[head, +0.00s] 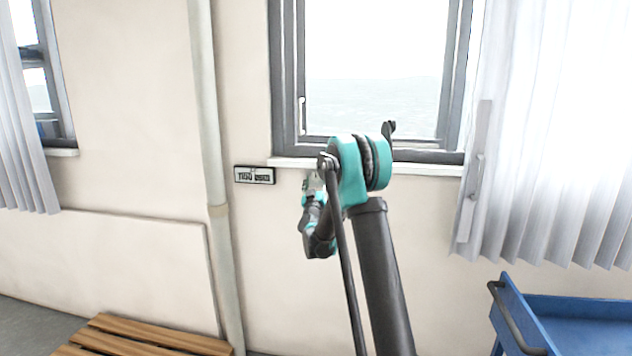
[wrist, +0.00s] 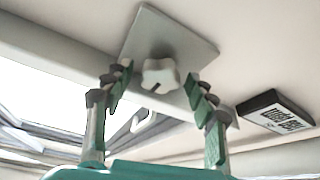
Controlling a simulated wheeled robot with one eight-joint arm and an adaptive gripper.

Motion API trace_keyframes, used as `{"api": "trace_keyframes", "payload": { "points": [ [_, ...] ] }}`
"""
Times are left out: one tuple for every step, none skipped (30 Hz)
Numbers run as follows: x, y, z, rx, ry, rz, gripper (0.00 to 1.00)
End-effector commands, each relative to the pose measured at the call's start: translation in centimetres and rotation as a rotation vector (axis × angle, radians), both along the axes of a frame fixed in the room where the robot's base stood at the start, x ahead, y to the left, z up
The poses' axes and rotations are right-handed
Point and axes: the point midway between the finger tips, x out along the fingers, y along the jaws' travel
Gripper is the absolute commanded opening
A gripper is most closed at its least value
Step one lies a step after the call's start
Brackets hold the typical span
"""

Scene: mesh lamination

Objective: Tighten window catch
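A pale lobed knob (wrist: 160,76) with a dark slot sits on a square grey plate (wrist: 172,30) in the wrist view. I take this knob to be the window catch. My gripper (wrist: 158,84) is open, with one green-padded finger on each side of the knob. Gaps show between the pads and the knob, and I cannot tell how far the fingertips are from the plate. In the head view, my arm hides most of the gripper and the knob below the window sill.
A window (head: 375,80) with a grey frame is behind my arm. A small black-framed sign (head: 254,175) hangs left of the gripper, beside a vertical pipe (head: 207,130). A wooden bench (head: 140,342) is at lower left, a blue cart (head: 575,307) at lower right, and a curtain (head: 560,130) at right.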

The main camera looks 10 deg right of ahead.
Motion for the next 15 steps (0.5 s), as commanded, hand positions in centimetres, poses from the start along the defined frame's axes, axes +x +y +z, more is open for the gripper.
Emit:
{"api": "trace_keyframes", "payload": {
  "points": [
    [-0.01, 0.01, 0.01, 0.000, 0.000, 0.000, 0.52],
    [-0.02, 0.01, 0.00, 0.000, 0.000, 0.000, 0.48],
    [-0.02, 0.01, 0.00, 0.000, 0.000, 0.000, 0.43],
    [-0.02, 0.01, 0.00, 0.000, 0.000, 0.000, 0.40],
    [-0.02, 0.02, 0.00, 0.000, 0.000, 0.000, 0.36],
    [-0.02, 0.02, 0.00, 0.000, 0.000, 0.000, 0.31],
    [-0.03, 0.02, -0.01, 0.000, 0.000, 0.000, 0.27],
    [-0.03, 0.02, -0.01, 0.000, 0.000, 0.000, 0.23],
    [-0.03, 0.02, -0.01, 0.000, 0.000, 0.000, 0.18],
    [-0.03, 0.02, -0.01, 0.000, 0.000, 0.000, 0.15],
    [-0.03, 0.02, -0.01, 0.000, 0.000, 0.000, 0.11],
    [-0.04, 0.02, -0.01, 0.000, 0.000, 0.000, 0.07],
    [-0.03, 0.02, -0.01, 0.000, 0.000, 0.000, 0.07],
    [-0.04, 0.02, -0.01, 0.000, 0.000, 0.000, 0.07],
    [-0.03, 0.03, -0.01, 0.002, -0.001, 0.000, 0.07]
  ]
}}
